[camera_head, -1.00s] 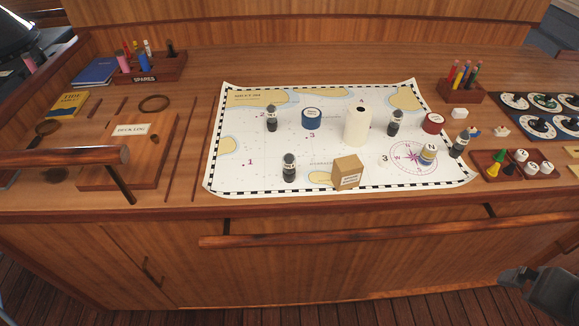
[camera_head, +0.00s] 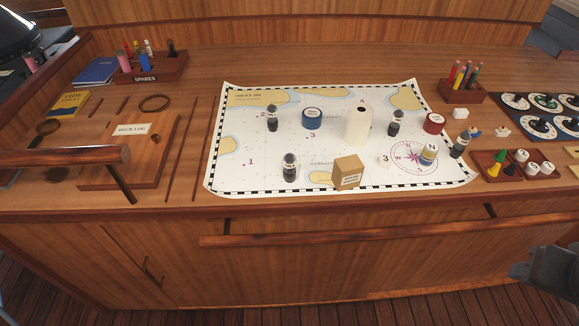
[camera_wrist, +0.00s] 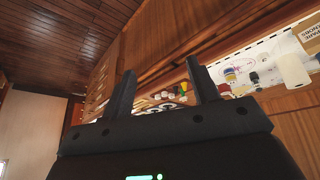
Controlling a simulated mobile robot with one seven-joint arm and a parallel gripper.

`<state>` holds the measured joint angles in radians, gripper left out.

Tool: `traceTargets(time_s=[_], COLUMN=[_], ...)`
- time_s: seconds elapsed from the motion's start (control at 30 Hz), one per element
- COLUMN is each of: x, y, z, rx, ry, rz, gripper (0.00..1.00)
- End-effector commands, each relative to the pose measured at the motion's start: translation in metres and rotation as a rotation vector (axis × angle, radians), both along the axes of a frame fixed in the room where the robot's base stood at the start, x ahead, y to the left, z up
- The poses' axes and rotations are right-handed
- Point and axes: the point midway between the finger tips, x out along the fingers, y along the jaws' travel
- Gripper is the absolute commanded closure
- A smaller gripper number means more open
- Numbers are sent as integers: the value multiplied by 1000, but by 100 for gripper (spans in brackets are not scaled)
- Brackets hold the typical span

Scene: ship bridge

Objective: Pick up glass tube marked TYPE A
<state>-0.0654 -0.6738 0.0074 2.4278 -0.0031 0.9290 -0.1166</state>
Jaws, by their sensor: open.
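Several small glass tubes with dark contents and pale labels stand upright on and beside the chart. My gripper (camera_head: 543,268) is at the lower right, in front of the cabinet and far from the tubes. In the wrist view its two fingers (camera_wrist: 160,68) are apart with nothing between them.
The chart (camera_head: 240,150) also bears a white cylinder (camera_head: 358,126), a cardboard box (camera_head: 348,172) and a blue round tin (camera_head: 312,119). A red tin (camera_head: 433,123) stands at its right edge. A wooden rail (camera_head: 330,235) runs along the cabinet front. A pencil holder (camera_head: 462,92) stands behind right.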

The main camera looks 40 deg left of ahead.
Motion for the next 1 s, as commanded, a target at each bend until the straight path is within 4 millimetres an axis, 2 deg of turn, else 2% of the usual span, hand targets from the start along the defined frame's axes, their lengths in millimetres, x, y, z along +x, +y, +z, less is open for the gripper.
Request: traceTargets(time_s=[0.1,0.3,0.37,0.53,0.77,0.87,1.0], x=[27,67,76,95,99,91,71], y=[32,100,123,196,306,355,422], z=[15,33,36,39,28,19,1], rx=[-76,-209,-245,-345,-462,-506,-557], ry=[39,90,103,128,144,145,140], rz=[236,665,793,1164,1669,1889,2187], gripper=[45,45,45,45,45,45,45])
